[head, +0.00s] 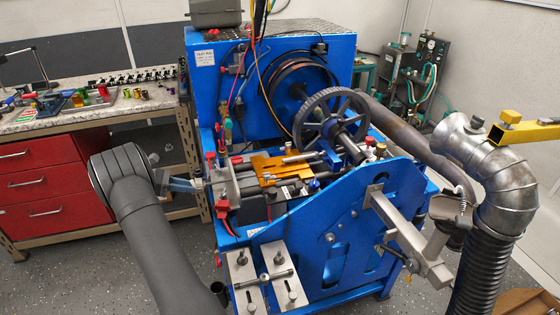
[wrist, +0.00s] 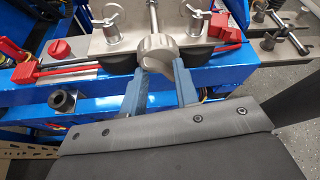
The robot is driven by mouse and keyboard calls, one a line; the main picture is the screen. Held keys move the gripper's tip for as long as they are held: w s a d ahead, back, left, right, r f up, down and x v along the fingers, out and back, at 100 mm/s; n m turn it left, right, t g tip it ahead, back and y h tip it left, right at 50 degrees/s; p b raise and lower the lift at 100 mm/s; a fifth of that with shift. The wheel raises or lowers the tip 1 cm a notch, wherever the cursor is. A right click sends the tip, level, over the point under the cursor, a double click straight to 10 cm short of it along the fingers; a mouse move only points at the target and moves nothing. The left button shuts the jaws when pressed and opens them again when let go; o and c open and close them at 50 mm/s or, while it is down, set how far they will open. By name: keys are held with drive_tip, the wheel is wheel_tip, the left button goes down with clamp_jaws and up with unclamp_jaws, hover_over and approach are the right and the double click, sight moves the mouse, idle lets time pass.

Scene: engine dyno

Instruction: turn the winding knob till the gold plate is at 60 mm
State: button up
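The winding knob (wrist: 158,56) is a round grey metal knob on the end of a steel shaft, in the upper middle of the wrist view. My gripper (wrist: 161,76) has two blue fingers, spread apart, with their tips at the near edge of the knob, one toward each side. I cannot tell whether they touch it. In the head view my gripper (head: 193,186) is at the left end of the blue rig. The gold plate (head: 272,167) lies on the slide in the middle of the rig. I cannot read any millimetre scale or pointer.
Red clamps (wrist: 60,50) and T-handled screws (wrist: 114,18) sit close around the knob. A dark-spoked handwheel (head: 331,120) stands behind the gold plate. A workbench (head: 70,118) with red drawers is at the left; a silver exhaust duct (head: 508,185) is at the right.

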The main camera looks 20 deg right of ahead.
drive_tip(key=s+a+f+m+t+h, duration=0.15)
drive_tip(key=s+a+m+t, duration=0.25)
drive_tip(key=a+m, duration=0.4)
drive_tip(key=s+a+r+m+t+h, duration=0.1)
drive_tip(key=s+a+m+t+h, duration=0.1)
drive_tip(key=s+a+m+t, duration=0.4)
wheel_tip(320, 180, up, 8)
drive_tip(key=d+f+m+g+y, duration=0.15)
drive_tip(key=m+y, duration=0.45)
drive_tip(key=m, duration=1)
drive_tip(key=d+r+x, duration=0.1)
drive_tip(key=x, duration=0.9)
drive_tip(key=v, duration=1)
drive_tip(key=d+m+g+y, duration=0.1)
drive_tip(key=d+m, duration=0.1)
drive_tip(key=d, duration=1.1)
drive_tip(key=w+d+r+m+g+y, duration=0.1)
drive_tip(key=d+m+g+y, duration=0.1)
drive_tip(key=d, duration=1.2)
drive_tip(key=w+d+r+m+g+y, duration=0.1)
drive_tip(key=d+m+g, duration=0.1)
drive_tip(key=d, duration=1.1)
drive_tip(key=shift+d+r+g, duration=0.2)
drive_tip(key=shift+d+g, duration=0.05)
drive_tip(key=shift+d, duration=0.15)
drive_tip(key=shift+s+d+r+y, duration=0.15)
drive_tip(key=shift+d+y, duration=0.1)
drive_tip(key=shift+d, duration=0.4)
